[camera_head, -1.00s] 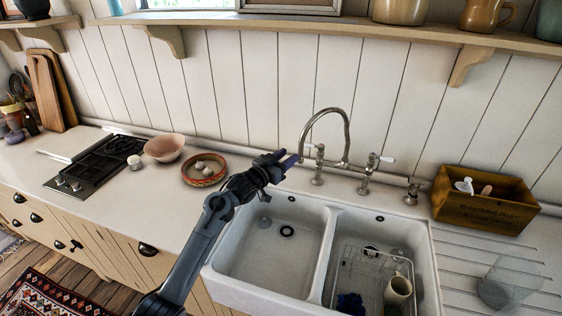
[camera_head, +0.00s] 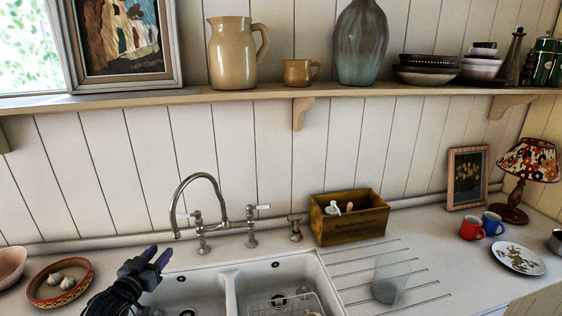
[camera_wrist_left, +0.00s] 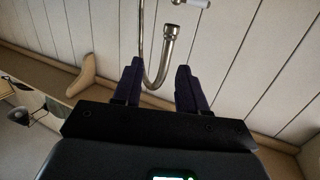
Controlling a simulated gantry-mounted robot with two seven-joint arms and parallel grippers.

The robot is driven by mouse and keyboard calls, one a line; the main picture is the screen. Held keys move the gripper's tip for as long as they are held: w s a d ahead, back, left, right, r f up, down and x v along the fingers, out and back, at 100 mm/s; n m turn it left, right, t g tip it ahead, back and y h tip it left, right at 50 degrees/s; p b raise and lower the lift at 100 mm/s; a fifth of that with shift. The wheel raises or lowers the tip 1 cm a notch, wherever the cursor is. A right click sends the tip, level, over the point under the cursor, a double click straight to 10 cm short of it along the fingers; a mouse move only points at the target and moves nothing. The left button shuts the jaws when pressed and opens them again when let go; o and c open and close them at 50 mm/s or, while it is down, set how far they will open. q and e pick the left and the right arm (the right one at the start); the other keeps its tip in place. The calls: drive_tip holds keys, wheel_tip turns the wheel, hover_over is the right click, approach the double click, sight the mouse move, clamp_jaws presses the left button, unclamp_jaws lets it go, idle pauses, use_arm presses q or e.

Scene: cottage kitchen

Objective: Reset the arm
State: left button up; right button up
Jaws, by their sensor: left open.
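My left gripper (camera_head: 156,257) shows at the lower left of the head view, its two dark purple fingers apart and empty. It is in front of the chrome tap (camera_head: 200,205), over the back left part of the double sink (camera_head: 238,285). In the left wrist view the two fingers (camera_wrist_left: 158,85) stand apart. The curved tap spout (camera_wrist_left: 168,50) shows beyond and between them; I cannot tell how close it is. My right gripper is not in either view.
A bowl with garlic (camera_head: 60,283) sits left of the gripper. A wooden box (camera_head: 349,218) and a clear glass (camera_head: 391,278) stand right of the tap. Red (camera_head: 472,230) and blue mugs (camera_head: 493,223) and a plate (camera_head: 518,258) are farther right. A shelf (camera_head: 240,98) runs above.

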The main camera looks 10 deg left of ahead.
use_arm(q)
drive_tip(key=s+d+f+g, duration=0.4)
drive_tip(key=s+d+f, duration=0.45)
drive_tip(key=f, duration=0.35)
drive_tip(key=s+d+f+m+g+y, duration=0.1)
drive_tip(key=s+d+f+g, duration=0.25)
drive_tip(key=s, duration=0.65)
drive_tip(key=s+d+f+g, duration=0.2)
drive_tip(key=s+d+f, duration=0.3)
drive_tip(key=s, duration=0.5)
drive_tip(key=s+d+g, duration=0.4)
drive_tip(key=s, duration=1)
wheel_tip(320, 180, up, 22)
drive_tip(key=p, duration=2.2)
drive_tip(key=shift+w+m+h, duration=0.3)
drive_tip(key=shift+w+h, duration=0.1)
drive_tip(key=shift+w, duration=0.05)
drive_tip(key=shift+f, duration=0.1)
